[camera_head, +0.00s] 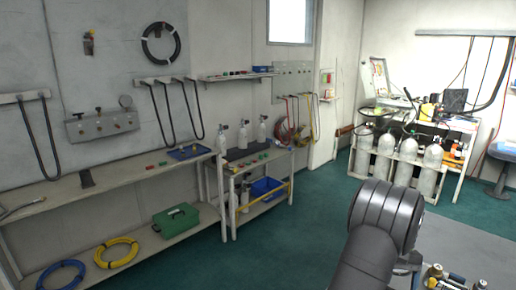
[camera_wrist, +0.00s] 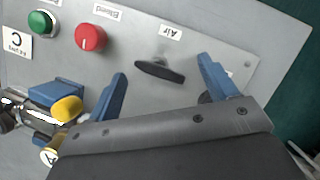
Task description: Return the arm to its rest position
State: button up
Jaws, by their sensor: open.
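My gripper (camera_wrist: 162,72) shows in the wrist view with its two blue fingers spread wide and nothing held between them. A grey panel (camera_wrist: 225,45) lies in front of it. A black lever handle (camera_wrist: 160,70) labelled "Air" appears between the fingertips, with a gap on both sides. A red knob (camera_wrist: 91,38) labelled "Bleed" and a green button (camera_wrist: 42,24) are to the left. In the head view my dark arm reaches in at the lower right, and my gripper does not show there.
A yellow-knobbed valve (camera_wrist: 67,109) is close to the left finger. Brass fittings (camera_head: 436,272) are beside my arm in the head view. A workbench (camera_head: 120,190) lines the left wall, and grey cylinders (camera_head: 408,160) stand at the back right. The green floor (camera_head: 300,240) between is clear.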

jog(key=n, duration=0.2)
jog(key=n+h, duration=0.1)
jog(key=n, duration=0.1)
jog(key=shift+a+h, duration=0.2)
jog(key=shift+h, duration=0.1)
jog(key=n, duration=0.1)
jog(key=n+h, duration=0.1)
jog(key=n, duration=0.2)
jog(key=shift+s+a+h, duration=0.15)
jog(key=shift+s+h, duration=0.1)
jog(key=shift+h, duration=0.05)
jog(key=shift+w+r+n+t, duration=0.1)
jog(key=shift+r+n+t, duration=0.1)
jog(key=shift+n+t, duration=0.2)
jog(key=shift+v, duration=1.6)
